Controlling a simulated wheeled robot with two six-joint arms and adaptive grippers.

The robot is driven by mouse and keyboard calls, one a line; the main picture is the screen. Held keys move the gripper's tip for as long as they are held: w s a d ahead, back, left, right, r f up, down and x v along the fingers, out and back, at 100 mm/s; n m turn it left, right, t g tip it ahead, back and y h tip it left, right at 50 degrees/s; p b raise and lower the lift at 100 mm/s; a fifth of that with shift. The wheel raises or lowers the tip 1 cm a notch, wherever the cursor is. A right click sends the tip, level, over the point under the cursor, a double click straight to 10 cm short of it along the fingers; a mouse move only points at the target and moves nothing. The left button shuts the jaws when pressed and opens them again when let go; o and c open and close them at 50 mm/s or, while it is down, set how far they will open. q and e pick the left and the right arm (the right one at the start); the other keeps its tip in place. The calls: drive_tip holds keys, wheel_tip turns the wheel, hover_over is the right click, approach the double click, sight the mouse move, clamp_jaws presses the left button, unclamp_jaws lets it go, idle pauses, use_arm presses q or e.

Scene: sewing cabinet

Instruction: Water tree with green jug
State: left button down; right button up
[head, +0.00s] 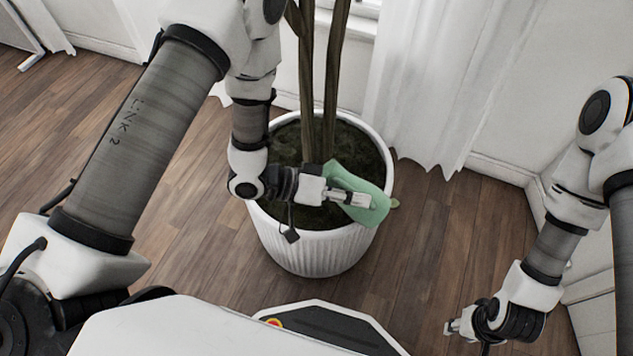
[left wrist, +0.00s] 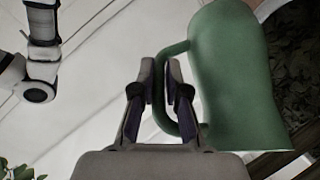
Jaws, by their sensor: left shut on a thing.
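The tree's trunks (head: 331,70) rise from dark soil (head: 349,142) in a ribbed white pot (head: 316,257). My left gripper (head: 352,199) is over the front right part of the pot and is shut on the handle of the green jug (head: 364,186). In the head view the jug looks tilted, with its end near the pot's right rim. In the left wrist view the jug (left wrist: 238,75) stands right of the fingers (left wrist: 167,85), its handle between them. Whether water flows is not visible. My right gripper (head: 455,328) is low at the right, away from the pot, and looks empty.
White curtains (head: 432,80) hang behind the pot, by a window. A white wall and baseboard (head: 500,168) run along the right. Wooden floor (head: 455,215) is clear to the right of the pot and to its left.

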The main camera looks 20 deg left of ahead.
use_arm(q)
drive_tip(key=shift+w+a+p, duration=0.15)
drive_tip(key=shift+w+p, duration=0.1)
drive_tip(key=shift+p, duration=0.1)
drive_tip(key=shift+d+y, duration=0.2)
drive_tip(key=shift+y, duration=0.1)
drive_tip(key=shift+s+d, duration=0.15)
drive_tip(key=shift+d, duration=0.05)
drive_tip(key=shift+a+f, duration=0.15)
idle(0.9)
